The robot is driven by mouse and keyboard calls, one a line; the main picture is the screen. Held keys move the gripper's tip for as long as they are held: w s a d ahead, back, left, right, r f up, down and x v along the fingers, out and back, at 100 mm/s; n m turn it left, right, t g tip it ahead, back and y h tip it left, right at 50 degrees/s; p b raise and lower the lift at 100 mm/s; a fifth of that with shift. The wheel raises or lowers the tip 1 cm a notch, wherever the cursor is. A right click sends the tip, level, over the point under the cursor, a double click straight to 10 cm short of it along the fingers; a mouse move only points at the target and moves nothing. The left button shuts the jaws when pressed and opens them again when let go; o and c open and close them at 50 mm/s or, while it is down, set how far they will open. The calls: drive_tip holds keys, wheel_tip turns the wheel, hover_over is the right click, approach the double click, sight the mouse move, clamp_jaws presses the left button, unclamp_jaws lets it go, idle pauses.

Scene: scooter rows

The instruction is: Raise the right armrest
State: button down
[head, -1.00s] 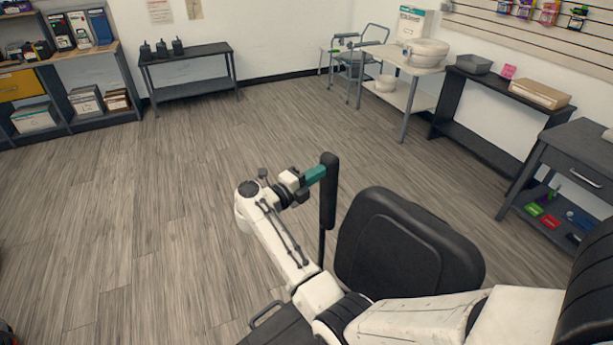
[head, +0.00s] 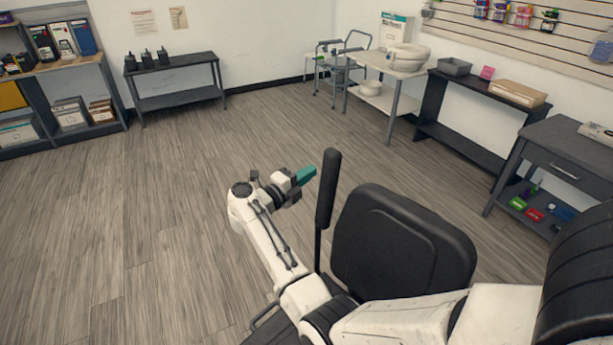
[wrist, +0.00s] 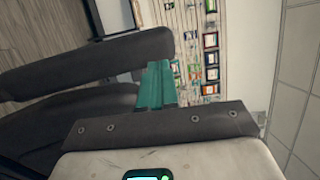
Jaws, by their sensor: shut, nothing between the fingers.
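The scooter's black padded armrest (head: 328,190) stands upright beside the black seat back (head: 402,240) in the head view. No second armrest shows. My gripper (head: 306,175) has teal fingers and is shut and empty, just left of the upper part of the armrest, with a small gap between them in the head view. In the wrist view the armrest (wrist: 90,62) is a dark bar running in from the left, and its end lies close to the teal fingers (wrist: 158,85). I cannot tell there whether they touch.
The seat (head: 283,325) is partly hidden under my arm. Open wood floor (head: 150,210) lies to the left. A drawer table (head: 560,165) and a low black table (head: 465,130) stand at the right, and a walker (head: 340,70) at the back.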

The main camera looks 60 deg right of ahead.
drive_tip(key=r+b+v, duration=0.1)
drive_tip(key=b+v, duration=0.1)
drive_tip(key=v, duration=0.7)
drive_tip(key=shift+w+a+r, duration=0.2)
drive_tip(key=shift+a+r, duration=0.2)
drive_tip(key=shift+a, duration=0.05)
